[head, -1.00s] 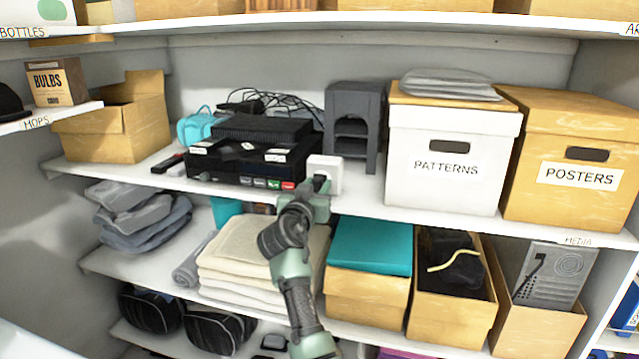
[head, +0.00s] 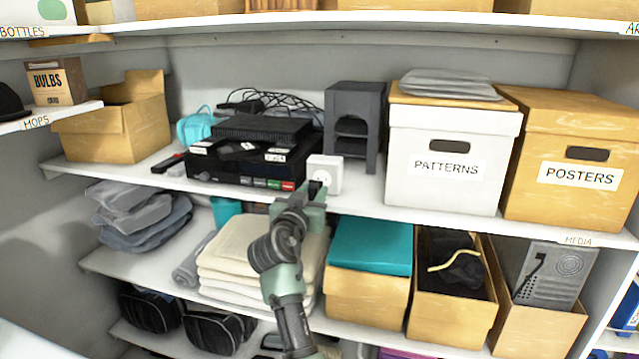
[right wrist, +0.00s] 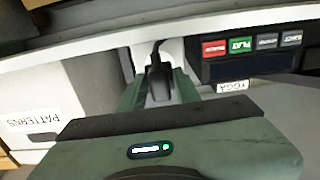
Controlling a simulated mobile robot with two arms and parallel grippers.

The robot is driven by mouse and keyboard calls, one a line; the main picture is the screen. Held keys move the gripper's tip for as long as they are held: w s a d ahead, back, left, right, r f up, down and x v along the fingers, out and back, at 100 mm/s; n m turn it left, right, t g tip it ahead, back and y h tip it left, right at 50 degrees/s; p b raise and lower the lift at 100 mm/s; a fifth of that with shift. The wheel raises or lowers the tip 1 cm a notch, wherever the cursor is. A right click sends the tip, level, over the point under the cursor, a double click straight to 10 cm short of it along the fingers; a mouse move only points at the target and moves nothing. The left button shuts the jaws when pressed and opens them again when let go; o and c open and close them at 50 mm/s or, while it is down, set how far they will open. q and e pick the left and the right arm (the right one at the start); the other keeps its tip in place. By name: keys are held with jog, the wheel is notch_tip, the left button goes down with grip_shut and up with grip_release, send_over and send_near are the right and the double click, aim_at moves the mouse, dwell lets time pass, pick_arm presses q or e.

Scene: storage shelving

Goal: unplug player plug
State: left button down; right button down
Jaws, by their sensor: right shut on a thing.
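The white socket block (head: 333,174) stands at the front edge of the middle shelf, right of the black player (head: 245,165). In the head view its front face now shows a dark hole. My right gripper (head: 315,193) is just in front of and below it, shut on the black player plug (right wrist: 158,82). In the right wrist view the plug sits between the green fingers, a thin dark part pointing toward the white block (right wrist: 173,50). The plug looks drawn back from the block, though the overlap hides the exact gap. My left gripper is not in view.
The white PATTERNS box (head: 440,150) and a dark grey stand (head: 355,120) are right of the socket. Black cables (head: 275,102) lie behind the player. Folded towels (head: 235,260) and a teal-topped box (head: 370,245) are on the shelf below my gripper.

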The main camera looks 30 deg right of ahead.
aim_at(362, 189)
jog(key=shift+s+a, duration=0.35)
jog(key=shift+a, duration=0.05)
jog(key=s+d+p, duration=0.3)
jog(key=s+d, duration=0.3)
jog(key=s, duration=0.1)
jog(key=shift+p, duration=0.35)
dwell(1.2)
jog(key=shift+s+d, duration=0.1)
jog(key=shift+d, duration=0.05)
jog(key=shift+b+x, duration=0.9)
jog(key=shift+x, duration=3)
jog(key=shift+b+x, duration=1.75)
jog(key=shift+x, duration=2.25)
jog(key=shift+f+b, duration=1.05)
jog(key=shift+f, duration=0.1)
